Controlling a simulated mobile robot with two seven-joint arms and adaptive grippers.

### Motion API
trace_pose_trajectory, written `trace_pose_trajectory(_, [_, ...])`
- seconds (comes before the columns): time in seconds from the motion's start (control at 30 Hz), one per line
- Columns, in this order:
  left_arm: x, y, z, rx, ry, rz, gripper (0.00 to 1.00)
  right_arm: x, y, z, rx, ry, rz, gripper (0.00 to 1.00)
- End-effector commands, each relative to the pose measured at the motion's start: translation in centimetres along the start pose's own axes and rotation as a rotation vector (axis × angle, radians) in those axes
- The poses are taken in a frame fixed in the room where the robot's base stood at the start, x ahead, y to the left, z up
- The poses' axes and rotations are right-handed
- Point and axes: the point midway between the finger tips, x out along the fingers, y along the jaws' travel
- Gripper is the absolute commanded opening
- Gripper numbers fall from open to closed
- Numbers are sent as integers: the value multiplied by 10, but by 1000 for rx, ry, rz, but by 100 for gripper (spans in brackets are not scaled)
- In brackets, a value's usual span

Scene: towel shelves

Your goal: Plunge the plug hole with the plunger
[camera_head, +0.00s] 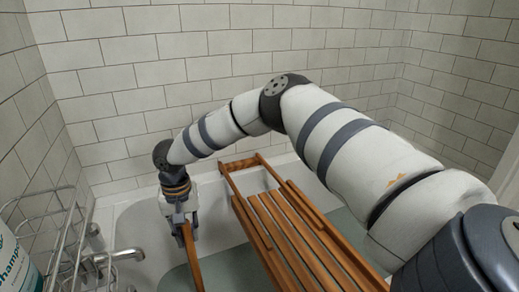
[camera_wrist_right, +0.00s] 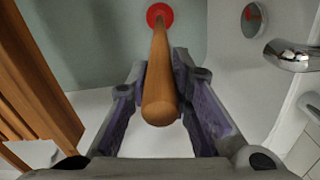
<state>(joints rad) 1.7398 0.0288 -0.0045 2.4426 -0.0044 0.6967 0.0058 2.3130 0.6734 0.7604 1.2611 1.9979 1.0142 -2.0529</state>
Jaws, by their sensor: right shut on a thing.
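My right gripper (camera_head: 186,222) reaches over the bathtub (camera_head: 217,225) at the left of the head view. In the wrist view it (camera_wrist_right: 165,100) is shut on the plunger's wooden handle (camera_wrist_right: 160,95), with the rounded handle end towards the camera. The plunger's red cup (camera_wrist_right: 159,14) shows at the far end of the handle, against the tub. I cannot tell whether it touches the tub floor. In the head view the handle (camera_head: 192,258) runs down out of the frame and the cup is not seen. The plug hole is not visible. My left gripper is not in view.
A slatted wooden bath rack (camera_head: 290,232) lies across the tub, right of the gripper. A metal tap (camera_head: 125,253) and wire shelf (camera_head: 70,240) with a shampoo bottle (camera_head: 14,262) are at the left. A round metal plate (camera_wrist_right: 252,20) shows on the tub wall.

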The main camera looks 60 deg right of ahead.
Motion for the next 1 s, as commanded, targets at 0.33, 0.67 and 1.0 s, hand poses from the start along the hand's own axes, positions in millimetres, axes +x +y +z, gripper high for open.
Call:
trace_pose_trajectory(0.33, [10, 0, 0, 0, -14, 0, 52, 17, 0, 0, 0, -1, 0, 0])
trace_pose_trajectory(0.67, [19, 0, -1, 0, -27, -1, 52, 34, 0, 1, 1, -1, 0, 0])
trace_pose_trajectory(1.0, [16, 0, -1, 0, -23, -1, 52, 30, 0, 1, 0, -1, 1, 0])
